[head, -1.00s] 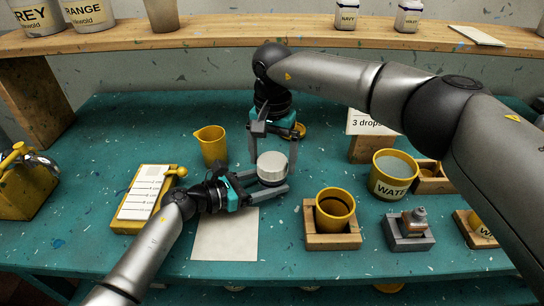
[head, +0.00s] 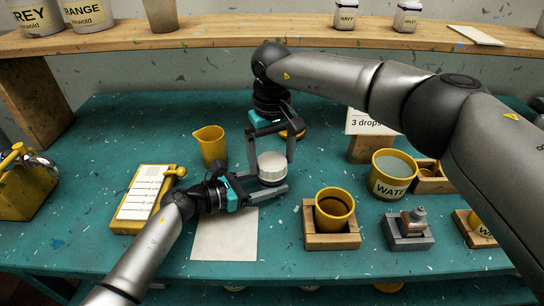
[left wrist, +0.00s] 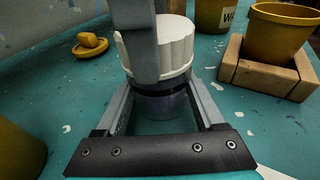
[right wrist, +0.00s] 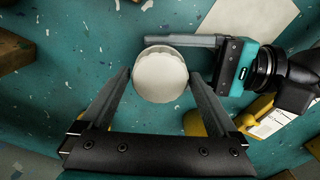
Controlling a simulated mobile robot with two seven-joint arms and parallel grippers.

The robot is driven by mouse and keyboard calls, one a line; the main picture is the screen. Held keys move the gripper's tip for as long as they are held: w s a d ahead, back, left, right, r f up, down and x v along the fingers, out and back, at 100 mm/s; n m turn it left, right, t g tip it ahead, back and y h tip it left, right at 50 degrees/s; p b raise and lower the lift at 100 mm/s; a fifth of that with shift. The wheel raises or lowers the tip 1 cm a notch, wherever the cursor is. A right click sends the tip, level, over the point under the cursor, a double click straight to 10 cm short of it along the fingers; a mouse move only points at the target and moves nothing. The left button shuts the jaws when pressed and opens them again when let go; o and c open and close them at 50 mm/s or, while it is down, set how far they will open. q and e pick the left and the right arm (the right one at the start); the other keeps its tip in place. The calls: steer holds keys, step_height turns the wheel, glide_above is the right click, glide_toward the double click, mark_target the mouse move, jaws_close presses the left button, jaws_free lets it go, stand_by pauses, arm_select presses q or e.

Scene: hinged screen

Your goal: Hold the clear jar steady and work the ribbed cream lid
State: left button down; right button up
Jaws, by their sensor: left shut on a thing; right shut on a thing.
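The clear jar (left wrist: 165,108) stands upright on the teal table, with the ribbed cream lid (head: 272,163) on top. My left gripper (head: 268,183) is shut on the jar from the left, one finger on each side, as the left wrist view shows (left wrist: 163,90). My right gripper (head: 271,158) reaches down from above and is shut on the lid. In the right wrist view the lid (right wrist: 160,76) sits between its fingertips. In the left wrist view one right finger hides part of the lid (left wrist: 176,48). The jar is mostly hidden in the head view.
A paper sheet (head: 225,242) lies in front of the jar. A yellow jug (head: 210,146) stands behind left, with a yellow-framed card (head: 146,193) at left. A yellow cup (head: 335,207) in a wooden holder (head: 332,241) is close on the right. A water pot (head: 391,176) stands farther right.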

steer(key=shift+d+n, duration=0.15)
steer(key=shift+n, duration=1.05)
steer(key=o, duration=1.2)
steer(key=shift+o, duration=0.2)
steer(key=shift+w, duration=0.1)
steer(key=shift+a, duration=0.25)
steer(key=shift+s+a, duration=0.2)
steer(key=m, duration=0.3)
steer(key=shift+a, duration=0.1)
steer(key=shift+w, duration=0.1)
steer(key=shift+d, duration=0.2)
steer(key=shift+c, duration=0.2)
